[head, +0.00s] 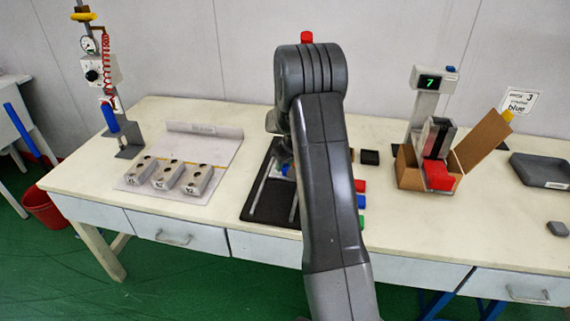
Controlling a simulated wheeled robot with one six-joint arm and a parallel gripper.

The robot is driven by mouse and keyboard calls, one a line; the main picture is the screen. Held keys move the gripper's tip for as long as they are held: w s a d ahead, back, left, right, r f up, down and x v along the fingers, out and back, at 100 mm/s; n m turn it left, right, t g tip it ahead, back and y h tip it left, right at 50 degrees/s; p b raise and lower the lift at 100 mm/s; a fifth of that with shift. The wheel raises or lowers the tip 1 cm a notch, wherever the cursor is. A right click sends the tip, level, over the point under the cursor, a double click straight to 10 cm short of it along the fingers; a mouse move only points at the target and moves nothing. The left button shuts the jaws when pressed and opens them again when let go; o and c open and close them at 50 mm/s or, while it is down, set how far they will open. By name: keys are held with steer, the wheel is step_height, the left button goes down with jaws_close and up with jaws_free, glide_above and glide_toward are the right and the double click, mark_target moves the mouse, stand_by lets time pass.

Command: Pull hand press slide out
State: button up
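A black base with pale metal rails (254,206) lies on the table in the middle. It looks like the hand press with its slide, but my arm covers its right part, so I cannot tell how the slide sits. A small blue part shows at its upper end beside my arm. My gripper is hidden behind my own arm, which reaches over the press area. I cannot see whether it is open, shut or touching anything.
Left on the table (140,193) are three grey mould blocks (168,175) and a dispenser stand (103,70) with a gauge. Right are red, blue and green blocks (361,201), a cardboard box (410,175), a display stand (427,100) and a dark tray (535,170).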

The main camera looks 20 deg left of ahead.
jaws_close()
steer(key=shift+s+d+f+b, duration=0.15)
steer(key=shift+s+b, duration=0.25)
steer(key=shift+s, duration=0.3)
steer(key=s+d+b, duration=0.1)
steer(key=s, duration=0.5)
steer(key=s+d+b, duration=0.2)
steer(key=s, duration=0.4)
steer(key=s+d+b, duration=0.1)
steer(key=s+b, duration=0.1)
steer(key=s, duration=0.4)
steer(key=shift+d, duration=0.2)
steer(key=shift+s, duration=0.15)
steer(key=shift+d, duration=0.1)
steer(key=o, duration=0.9)
jaws_free()
steer(key=shift+s, duration=0.15)
steer(key=shift+r, duration=0.25)
steer(key=v, duration=1.3)
steer(key=shift+r+p, duration=0.25)
steer(key=shift+p, duration=0.15)
steer(key=shift+d, duration=0.1)
